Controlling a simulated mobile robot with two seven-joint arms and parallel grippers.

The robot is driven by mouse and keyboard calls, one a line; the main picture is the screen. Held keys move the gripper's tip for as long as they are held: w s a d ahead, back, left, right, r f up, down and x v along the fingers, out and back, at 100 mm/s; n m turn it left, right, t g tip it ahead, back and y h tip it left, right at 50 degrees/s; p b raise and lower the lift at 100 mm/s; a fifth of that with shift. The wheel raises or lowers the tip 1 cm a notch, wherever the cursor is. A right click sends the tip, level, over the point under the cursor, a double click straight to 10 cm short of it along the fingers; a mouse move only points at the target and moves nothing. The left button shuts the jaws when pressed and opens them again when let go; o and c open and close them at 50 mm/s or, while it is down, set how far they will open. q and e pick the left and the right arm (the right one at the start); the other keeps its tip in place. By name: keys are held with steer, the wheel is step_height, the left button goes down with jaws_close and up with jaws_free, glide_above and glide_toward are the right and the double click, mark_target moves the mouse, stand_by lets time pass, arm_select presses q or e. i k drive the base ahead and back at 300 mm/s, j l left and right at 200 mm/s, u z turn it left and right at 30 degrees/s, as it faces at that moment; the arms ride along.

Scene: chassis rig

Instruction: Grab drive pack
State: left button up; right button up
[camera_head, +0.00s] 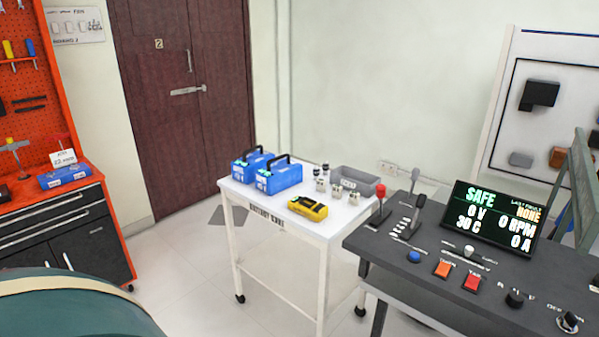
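Two blue packs with black carry handles stand side by side on the white cart (283,227). One is the left blue pack (248,167) and the other is the right blue pack (281,178). A third blue box (64,177) lies on the red and dark workbench at the left, beside a small white sign. I cannot read which one is the drive pack. Neither of my grippers is in view.
A yellow meter (308,208), small metal parts and a grey bin (355,181) share the cart. A dark control console (430,262) with a lit screen (492,219) adjoins it at right. The floor (185,262) between workbench (60,225) and cart is mostly clear.

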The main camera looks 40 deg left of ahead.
mark_target(271, 178)
steer(key=i+j+z, duration=0.2)
steer(key=j, duration=0.3)
steer(key=j+z, duration=0.2)
steer(key=j, duration=0.3)
steer(key=k+j+z, duration=0.1)
steer(key=j+z, duration=0.15)
steer(key=j, duration=1.9)
